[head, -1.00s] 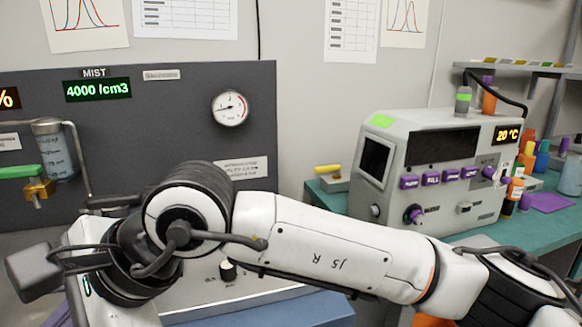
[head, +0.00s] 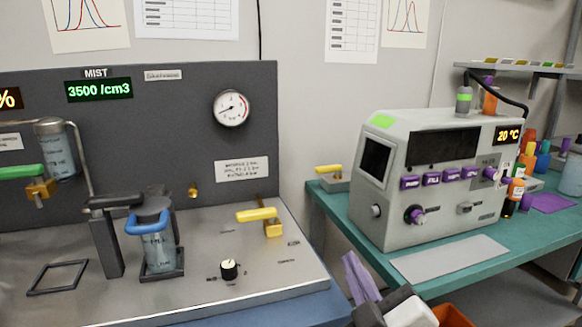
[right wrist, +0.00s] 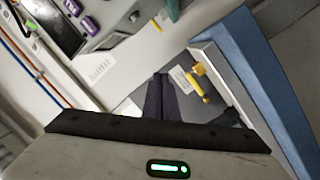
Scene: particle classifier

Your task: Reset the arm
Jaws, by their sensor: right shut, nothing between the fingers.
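My right gripper (head: 352,262) is low in the head view, in front of the gap between the grey panel bench and the green bench. Its two fingers are together and empty, pointing up. In the right wrist view its dark fingers (right wrist: 166,82) lie side by side with nothing between them. Part of my right wrist shows at the bottom of the head view. My left gripper is in neither view.
The panel bench (head: 215,290) carries a glass jar (head: 160,252) with a blue handle, a yellow lever (head: 257,215) and a black knob (head: 229,270). The grey instrument (head: 440,190) stands on the green bench (head: 350,225). A grey plate (head: 450,258) lies before it.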

